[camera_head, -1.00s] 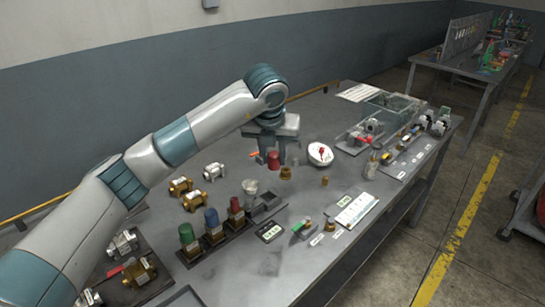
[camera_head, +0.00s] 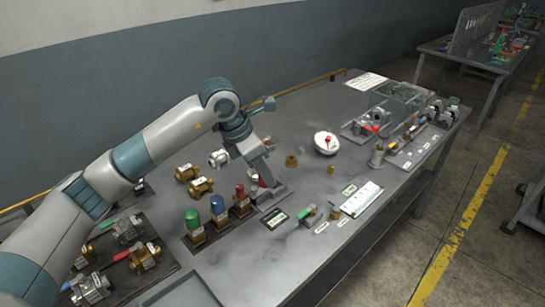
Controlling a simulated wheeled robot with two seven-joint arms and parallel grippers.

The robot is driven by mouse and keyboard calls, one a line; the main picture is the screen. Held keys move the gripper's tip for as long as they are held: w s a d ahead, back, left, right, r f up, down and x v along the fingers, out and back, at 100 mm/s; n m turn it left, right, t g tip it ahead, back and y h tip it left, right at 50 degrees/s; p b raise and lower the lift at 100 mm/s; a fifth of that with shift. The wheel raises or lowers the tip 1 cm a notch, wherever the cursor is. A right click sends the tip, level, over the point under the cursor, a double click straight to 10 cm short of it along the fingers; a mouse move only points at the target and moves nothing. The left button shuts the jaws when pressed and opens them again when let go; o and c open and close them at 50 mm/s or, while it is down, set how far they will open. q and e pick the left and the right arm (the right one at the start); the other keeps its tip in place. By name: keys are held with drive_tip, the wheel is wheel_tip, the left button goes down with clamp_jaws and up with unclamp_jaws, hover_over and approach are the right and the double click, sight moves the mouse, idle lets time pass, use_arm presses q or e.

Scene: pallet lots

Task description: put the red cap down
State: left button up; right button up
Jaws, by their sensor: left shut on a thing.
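My left gripper (camera_head: 268,185) reaches down at the near-middle of the table, over the grey end (camera_head: 272,197) of a dark rack. It is shut on the red cap (camera_head: 262,183), which shows only as a small red patch, mostly hidden by the fingers. I cannot tell whether the cap touches the rack. To the left in the same rack stand brass fittings with a green cap (camera_head: 192,219), a blue cap (camera_head: 217,204) and another red top (camera_head: 240,190). My right gripper is not in view.
Brass fittings (camera_head: 201,186) and a silver one (camera_head: 218,158) lie behind the rack. A brass ring (camera_head: 291,161) and white dish (camera_head: 326,143) stand to the right. A labelled display (camera_head: 277,219) lies in front. A clear box (camera_head: 395,98) stands farther right.

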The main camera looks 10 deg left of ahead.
use_arm(q)
drive_tip(key=s+a+f+m+g+y, duration=0.2)
drive_tip(key=s+a+m+g, duration=0.1)
drive_tip(key=s+m, duration=0.7)
drive_tip(key=s+a+f+m+g+y, duration=0.1)
drive_tip(key=s+a+f+m+g, duration=0.2)
drive_tip(key=s+m, duration=0.6)
drive_tip(key=a+m+g, duration=0.1)
drive_tip(key=a+m, duration=0.1)
drive_tip(key=m, duration=0.4)
drive_tip(key=shift+s+a+f+y, duration=0.15)
drive_tip(key=shift+s+f+y, duration=0.05)
drive_tip(key=shift+s+y, duration=0.2)
